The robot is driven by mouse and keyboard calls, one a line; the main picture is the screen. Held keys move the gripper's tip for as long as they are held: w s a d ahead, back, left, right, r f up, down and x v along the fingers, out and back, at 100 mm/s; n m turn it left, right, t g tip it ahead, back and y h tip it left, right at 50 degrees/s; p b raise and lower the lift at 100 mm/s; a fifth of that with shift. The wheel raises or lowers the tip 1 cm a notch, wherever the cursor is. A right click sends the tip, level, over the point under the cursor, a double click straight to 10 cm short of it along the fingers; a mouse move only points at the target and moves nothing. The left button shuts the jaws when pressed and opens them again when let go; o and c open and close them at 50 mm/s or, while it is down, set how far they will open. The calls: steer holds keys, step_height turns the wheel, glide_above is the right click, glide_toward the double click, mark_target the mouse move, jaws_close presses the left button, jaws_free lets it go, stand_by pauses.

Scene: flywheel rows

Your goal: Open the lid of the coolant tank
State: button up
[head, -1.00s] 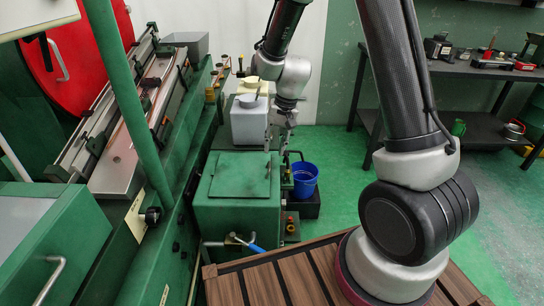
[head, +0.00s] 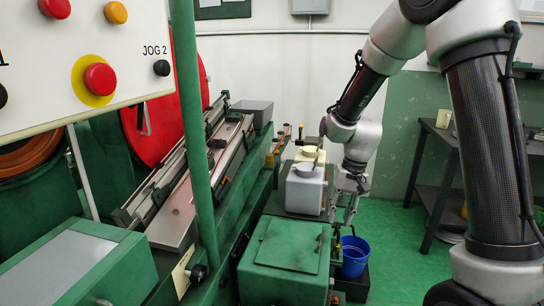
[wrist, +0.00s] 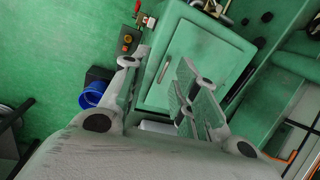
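The coolant tank (head: 285,284) is a green box in the lower middle of the head view. Its lid (head: 288,243) is a square green plate lying flat and shut on top, with a small dark handle near its right edge. The lid also shows in the wrist view (wrist: 198,55), beyond my fingers. My gripper (head: 346,212) is above the tank's right side, at its far corner in the head view. In the wrist view my gripper (wrist: 162,64) has its two fingers well apart, with nothing between them. It appears clear of the lid.
The green machine and a post (head: 195,130) are on the left. A button panel (head: 95,60) fills the upper left. A dark bench (head: 440,180) is at right.

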steer(key=s+d+r+n+t+h, duration=0.1)
steer(key=s+d+r, duration=0.4)
steer(key=s+r, duration=0.3)
steer(key=s+d+r+n+t, duration=0.1)
steer(key=s+d+r, duration=0.4)
steer(key=s+r, duration=0.3)
steer(key=s, duration=0.3)
steer(key=shift+s+d+r+n+t+h, duration=0.3)
steer(key=shift+s+r+n+t+h, duration=0.1)
steer(key=s+r+t, duration=0.1)
steer(key=s+d+r, duration=0.1)
steer(key=r, duration=0.1)
steer(key=shift+m+t, duration=0.3)
steer(key=shift+t, duration=0.1)
steer(key=shift+c, duration=0.5)
steer(key=shift+s+d+r, duration=0.15)
steer(key=shift+d+r, duration=0.05)
jaws_close()
steer(key=w+a+f+m+g+y, duration=0.25)
steer(key=w+f+m, duration=0.3)
steer(key=f, duration=0.55)
steer(key=w+a+f+m+g+y, duration=0.1)
steer(key=w+f+m+g+y, duration=0.2)
steer(key=w+f+m, duration=0.5)
steer(key=w+a+f+m+t+y, duration=0.1)
steer(key=w+a+f+m+t, duration=0.25)
steer(key=w+f+m, duration=0.5)
steer(key=x, duration=0.9)
steer(key=shift+w+a, duration=0.1)
steer(key=shift+a, duration=0.2)
